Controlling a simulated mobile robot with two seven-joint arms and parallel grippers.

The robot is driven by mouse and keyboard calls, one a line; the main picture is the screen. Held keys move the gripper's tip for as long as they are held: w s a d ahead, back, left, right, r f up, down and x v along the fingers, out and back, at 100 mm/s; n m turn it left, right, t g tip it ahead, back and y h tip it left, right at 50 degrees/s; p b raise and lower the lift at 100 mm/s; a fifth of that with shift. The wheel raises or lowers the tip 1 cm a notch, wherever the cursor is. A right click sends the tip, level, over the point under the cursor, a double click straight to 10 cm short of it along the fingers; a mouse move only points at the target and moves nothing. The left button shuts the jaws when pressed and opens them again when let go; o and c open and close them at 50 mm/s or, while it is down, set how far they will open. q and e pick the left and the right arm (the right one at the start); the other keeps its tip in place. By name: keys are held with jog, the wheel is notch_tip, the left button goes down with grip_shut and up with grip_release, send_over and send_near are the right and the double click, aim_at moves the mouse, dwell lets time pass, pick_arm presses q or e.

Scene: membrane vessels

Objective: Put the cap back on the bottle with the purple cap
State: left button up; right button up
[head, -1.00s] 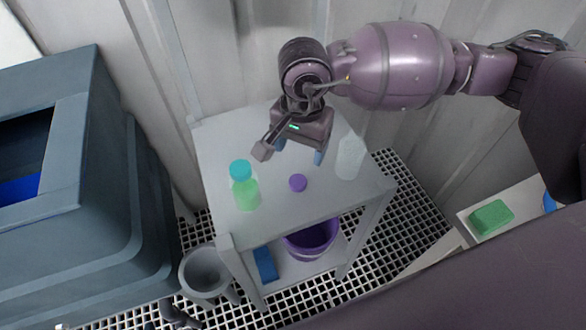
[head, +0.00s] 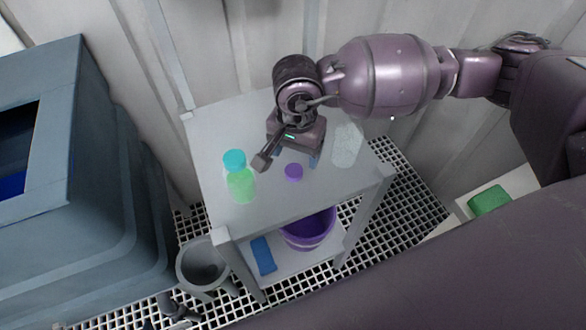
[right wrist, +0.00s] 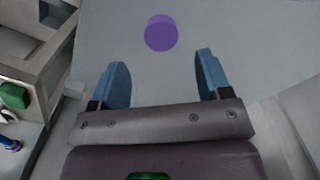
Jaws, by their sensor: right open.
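The purple cap (head: 293,171) lies on the grey table top, apart from any bottle. In the right wrist view the cap (right wrist: 161,33) lies ahead of the fingertips, roughly between their lines. My right gripper (head: 288,163) is open and empty, low over the table just behind the cap; its blue-padded fingers (right wrist: 162,75) show apart. A whitish translucent bottle (head: 346,146) without a visible cap stands right of the gripper. A green bottle with a teal cap (head: 238,176) stands on the left. My left gripper is not clearly seen.
The small grey table (head: 215,135) has a lower shelf with a purple bucket (head: 308,230) and a blue item (head: 263,255). A grey bin (head: 75,200) stands left, a grey pot (head: 203,266) in front. A green block (head: 489,200) lies far right.

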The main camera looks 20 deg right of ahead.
aim_at(294, 170)
jog(key=f, duration=0.3)
jog(key=f+b, duration=0.1)
jog(key=f, duration=0.1)
jog(key=shift+s+a, duration=0.15)
jog(key=shift+a, duration=0.15)
jog(key=shift+f, duration=0.1)
jog(key=shift+c, duration=0.5)
jog(key=c, duration=0.9)
jog(key=shift+r, duration=0.2)
